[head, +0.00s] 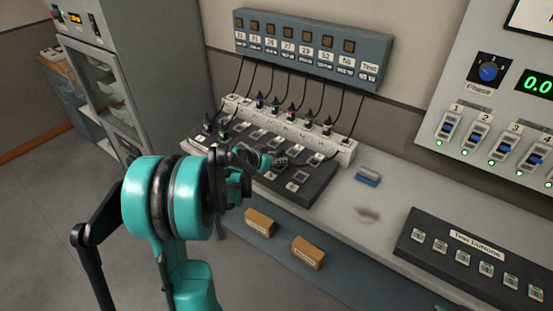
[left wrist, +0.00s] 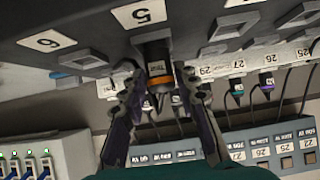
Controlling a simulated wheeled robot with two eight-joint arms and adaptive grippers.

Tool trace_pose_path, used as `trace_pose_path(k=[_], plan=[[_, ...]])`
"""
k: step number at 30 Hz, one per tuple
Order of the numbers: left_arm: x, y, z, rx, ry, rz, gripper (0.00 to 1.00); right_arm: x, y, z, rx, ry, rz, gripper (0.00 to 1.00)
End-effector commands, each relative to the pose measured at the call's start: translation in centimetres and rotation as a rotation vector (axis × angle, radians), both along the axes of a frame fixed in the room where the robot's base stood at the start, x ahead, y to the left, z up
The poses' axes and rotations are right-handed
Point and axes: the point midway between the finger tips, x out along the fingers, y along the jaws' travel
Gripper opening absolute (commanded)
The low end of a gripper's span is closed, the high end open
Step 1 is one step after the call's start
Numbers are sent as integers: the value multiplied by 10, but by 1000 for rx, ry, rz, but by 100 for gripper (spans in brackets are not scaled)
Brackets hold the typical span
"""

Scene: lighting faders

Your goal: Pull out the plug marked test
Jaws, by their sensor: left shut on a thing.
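A dark plug (left wrist: 158,76) with a small label and an orange band shows in the left wrist view. It is at the dark patch panel (left wrist: 95,20), by the socket marked 5. The lettering on the plug is too small to read surely. My left gripper (left wrist: 160,92) is shut on this plug, one finger on each side. In the head view my left gripper (head: 272,160) is over the dark patch panel (head: 310,190) and hides the plug. I cannot tell how deep the plug sits in its socket. My right gripper is not in view.
A blue-grey wall box (head: 310,72) has several numbered labels and one marked Test, with cables hanging to a white strip (head: 343,152) holding several plugs. A blue block (head: 368,177) lies on the counter. A button box (head: 475,250) stands at right, near a fader panel (head: 440,100).

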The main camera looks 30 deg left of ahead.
Motion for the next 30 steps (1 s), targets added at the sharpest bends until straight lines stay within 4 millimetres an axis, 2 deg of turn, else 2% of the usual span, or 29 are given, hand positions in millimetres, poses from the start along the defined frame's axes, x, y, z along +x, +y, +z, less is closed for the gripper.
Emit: trace_pose_path(k=[30], plan=[[0,0,46,0,0,0,0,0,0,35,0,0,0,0]])
